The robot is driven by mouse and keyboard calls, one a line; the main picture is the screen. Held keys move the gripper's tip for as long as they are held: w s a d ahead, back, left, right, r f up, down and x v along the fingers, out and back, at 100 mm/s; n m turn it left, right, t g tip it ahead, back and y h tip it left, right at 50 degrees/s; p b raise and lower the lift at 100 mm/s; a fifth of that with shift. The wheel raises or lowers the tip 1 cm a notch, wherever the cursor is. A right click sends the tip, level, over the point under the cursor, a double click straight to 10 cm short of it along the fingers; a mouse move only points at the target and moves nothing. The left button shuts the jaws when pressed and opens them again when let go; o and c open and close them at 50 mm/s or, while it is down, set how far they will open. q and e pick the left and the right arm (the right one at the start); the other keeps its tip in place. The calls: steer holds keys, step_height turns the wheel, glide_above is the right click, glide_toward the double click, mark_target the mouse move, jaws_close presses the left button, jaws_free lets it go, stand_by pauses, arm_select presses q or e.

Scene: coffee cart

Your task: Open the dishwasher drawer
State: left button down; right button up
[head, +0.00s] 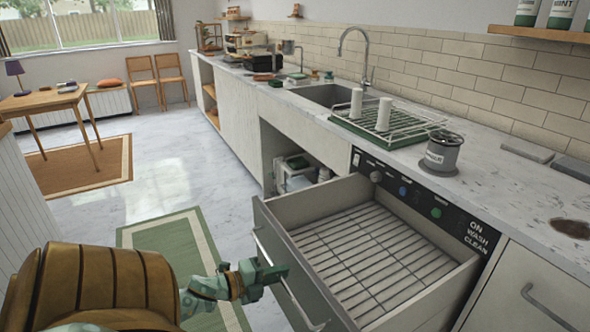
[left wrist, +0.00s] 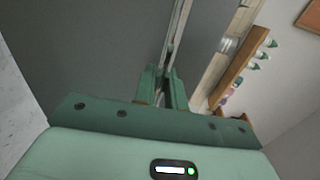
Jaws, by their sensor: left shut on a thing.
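The dishwasher drawer (head: 365,245) is pulled well out from under the counter in the head view. Its wire rack inside is empty. A long bar handle (head: 291,293) runs along the drawer's front. My left gripper (head: 274,274) is at this handle and shut on it, near its middle. In the left wrist view the green fingers (left wrist: 167,88) close around the handle bar (left wrist: 177,38), with the grey drawer front behind. The fingers hide the held part of the handle. My right gripper is not in view.
The control panel (head: 424,200) reads "ON WASH CLEAN". On the counter stand a dish rack (head: 390,126) with two white cups and a grey canister (head: 443,153). A closed cabinet (head: 535,290) is at right. Marble floor and a green rug (head: 170,248) lie left of the drawer.

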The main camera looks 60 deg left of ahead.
arm_select(q)
steer(key=shift+s, duration=0.75)
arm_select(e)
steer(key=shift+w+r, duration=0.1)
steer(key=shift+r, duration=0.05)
arm_select(q)
steer(key=c, duration=1.6)
jaws_free()
steer(key=shift+o, duration=0.2)
